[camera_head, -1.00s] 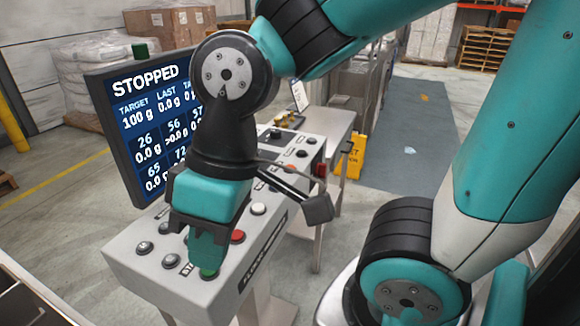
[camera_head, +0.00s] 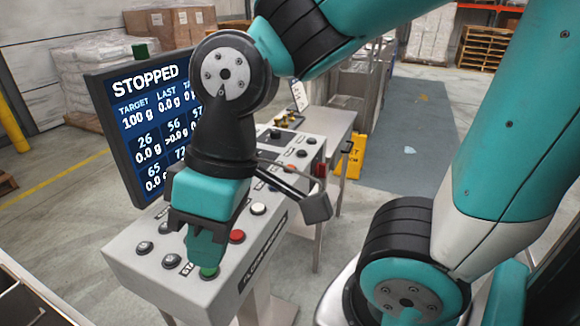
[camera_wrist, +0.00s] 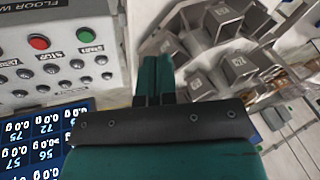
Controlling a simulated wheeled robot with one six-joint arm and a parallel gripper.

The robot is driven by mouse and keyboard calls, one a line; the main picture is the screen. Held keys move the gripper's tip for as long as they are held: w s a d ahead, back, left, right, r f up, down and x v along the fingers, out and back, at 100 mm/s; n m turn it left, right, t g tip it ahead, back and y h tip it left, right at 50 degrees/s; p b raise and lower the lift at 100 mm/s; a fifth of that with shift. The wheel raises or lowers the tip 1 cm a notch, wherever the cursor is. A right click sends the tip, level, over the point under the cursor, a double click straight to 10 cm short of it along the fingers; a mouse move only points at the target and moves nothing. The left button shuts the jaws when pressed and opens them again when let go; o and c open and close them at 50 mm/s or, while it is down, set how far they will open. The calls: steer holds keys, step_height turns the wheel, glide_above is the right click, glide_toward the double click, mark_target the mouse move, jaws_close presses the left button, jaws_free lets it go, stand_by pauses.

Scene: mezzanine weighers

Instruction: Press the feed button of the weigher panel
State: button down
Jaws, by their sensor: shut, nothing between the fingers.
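The weigher panel (camera_head: 140,275) is a light grey sloped box with several round buttons, and it also shows in the wrist view (camera_wrist: 60,15). A red button (camera_head: 237,236) and a green button (camera_head: 208,273) are on it. In the wrist view the red one (camera_wrist: 38,42) is by "STOP" and the green one (camera_wrist: 85,36) is by "START". Several dark buttons (camera_wrist: 77,64) lie beside them; I cannot make out which is labelled feed. My gripper (camera_head: 206,258) is shut and empty, overlapping the green button in the head view. In the wrist view its fingertips (camera_wrist: 153,62) appear right of the panel edge.
A screen (camera_head: 135,125) reading "STOPPED" stands behind the panel. A metal weigher with numbered hoppers (camera_wrist: 225,45) is at the right of the wrist view. A table (camera_head: 325,125), a yellow sign (camera_head: 353,155) and wrapped pallets (camera_head: 90,65) stand beyond.

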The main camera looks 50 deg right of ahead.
steer(key=w+d+f+n+t+p, duration=0.1)
steer(key=w+d+t+p, duration=0.2)
steer(key=w+d, duration=0.65)
steer(key=w+d+t+p, duration=0.2)
steer(key=w+d, duration=0.4)
steer(key=w, duration=0.7)
steer(key=t+h+p, duration=0.4)
glide_above(289, 168)
step_height(289, 168, down, 8)
steer(key=shift+d+r+n, duration=0.1)
steer(key=shift+r+n, duration=0.05)
steer(key=shift+n, duration=0.25)
steer(key=shift+b, duration=0.3)
step_height(289, 168, down, 8)
steer(key=b, duration=0.5)
steer(key=shift+f+b, duration=0.4)
steer(key=shift+f, duration=0.05)
